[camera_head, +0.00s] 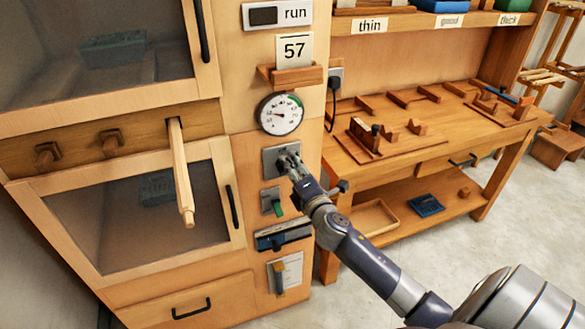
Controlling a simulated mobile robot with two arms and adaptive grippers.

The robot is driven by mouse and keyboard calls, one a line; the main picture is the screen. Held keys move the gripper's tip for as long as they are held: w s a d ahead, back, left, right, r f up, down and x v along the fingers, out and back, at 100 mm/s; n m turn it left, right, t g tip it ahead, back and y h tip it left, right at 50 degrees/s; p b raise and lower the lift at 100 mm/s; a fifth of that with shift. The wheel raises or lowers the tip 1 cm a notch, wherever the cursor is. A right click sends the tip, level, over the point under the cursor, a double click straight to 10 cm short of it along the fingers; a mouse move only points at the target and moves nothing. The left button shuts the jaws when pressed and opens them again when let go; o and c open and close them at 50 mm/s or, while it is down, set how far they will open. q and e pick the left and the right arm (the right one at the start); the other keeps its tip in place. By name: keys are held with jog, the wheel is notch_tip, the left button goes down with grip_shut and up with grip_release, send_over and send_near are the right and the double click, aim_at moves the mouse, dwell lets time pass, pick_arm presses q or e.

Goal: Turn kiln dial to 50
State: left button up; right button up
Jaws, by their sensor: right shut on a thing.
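My right gripper (288,160) reaches in from the lower right and is shut on the kiln dial, in front of a small grey plate (268,163) on the kiln's wooden front. The fingers hide most of the dial, so its setting cannot be read. A round white gauge (281,114) with a green band sits above it, its needle pointing left. My left gripper is not in view.
Below the plate are a green-handled switch (275,204) and a blue-grey holder (284,236). A wooden lever (182,175) sticks out at left between two glazed doors. A workbench (440,140) with wooden jigs stands at right. Bare floor shows at lower right.

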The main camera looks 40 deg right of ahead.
jog(key=m, duration=0.4)
jog(key=shift+f+m, duration=0.3)
jog(key=shift+f, duration=0.1)
jog(key=shift+f+m, duration=0.2)
jog(key=shift+m, duration=1.1)
jog(key=shift+f+m, duration=0.15)
jog(key=shift+m, duration=1.15)
jog(key=o, duration=1)
jog(key=shift+o, duration=0.2)
jog(key=shift+a, duration=0.1)
jog(key=v, duration=1.2)
